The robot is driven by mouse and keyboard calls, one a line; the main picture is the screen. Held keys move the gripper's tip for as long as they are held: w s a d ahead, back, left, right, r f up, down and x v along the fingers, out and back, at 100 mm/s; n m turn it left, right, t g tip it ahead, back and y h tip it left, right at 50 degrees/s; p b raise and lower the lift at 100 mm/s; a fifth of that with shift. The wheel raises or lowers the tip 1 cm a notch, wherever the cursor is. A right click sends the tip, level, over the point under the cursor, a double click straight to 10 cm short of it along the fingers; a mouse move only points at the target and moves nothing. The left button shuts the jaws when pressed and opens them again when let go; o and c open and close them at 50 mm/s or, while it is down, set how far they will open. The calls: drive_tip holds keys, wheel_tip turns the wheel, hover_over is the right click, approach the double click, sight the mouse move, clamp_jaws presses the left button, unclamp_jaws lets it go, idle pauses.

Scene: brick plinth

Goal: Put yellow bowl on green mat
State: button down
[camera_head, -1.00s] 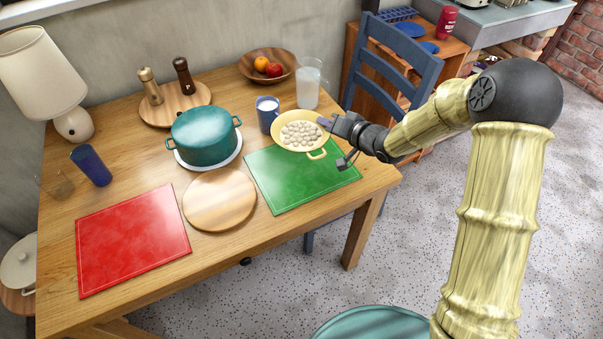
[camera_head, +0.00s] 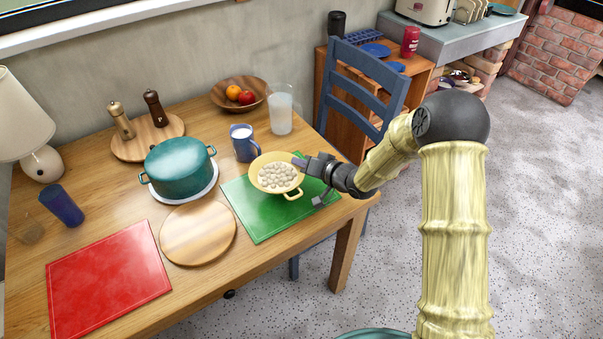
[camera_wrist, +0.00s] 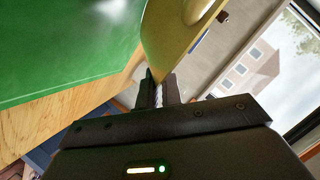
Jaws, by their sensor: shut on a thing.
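The yellow bowl (camera_head: 291,195) has two small handles and holds several pale round pieces. In the head view it is over the upper part of the green mat (camera_head: 258,223); I cannot tell whether it touches the mat. My gripper (camera_head: 303,164) comes from the right and is shut on the bowl's right edge. In the wrist view the bowl's yellow wall (camera_wrist: 172,40) runs into the jaws (camera_wrist: 160,92), and the green mat (camera_wrist: 55,45) fills the upper left.
A blue mug (camera_head: 243,148) and a glass of milk (camera_head: 281,112) stand just behind the bowl. A teal pot (camera_head: 180,168) is to the left, with a round wooden board (camera_head: 198,235) in front of it. A blue chair (camera_head: 362,90) stands at the table's right end.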

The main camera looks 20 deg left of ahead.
drive_tip(key=shift+f, duration=1.8)
drive_tip(key=shift+f, duration=0.15)
drive_tip(key=c, duration=1.6)
unclamp_jaws()
drive_tip(key=shift+o, duration=0.2)
drive_tip(key=v, duration=1.2)
drive_tip(key=shift+d, duration=0.1)
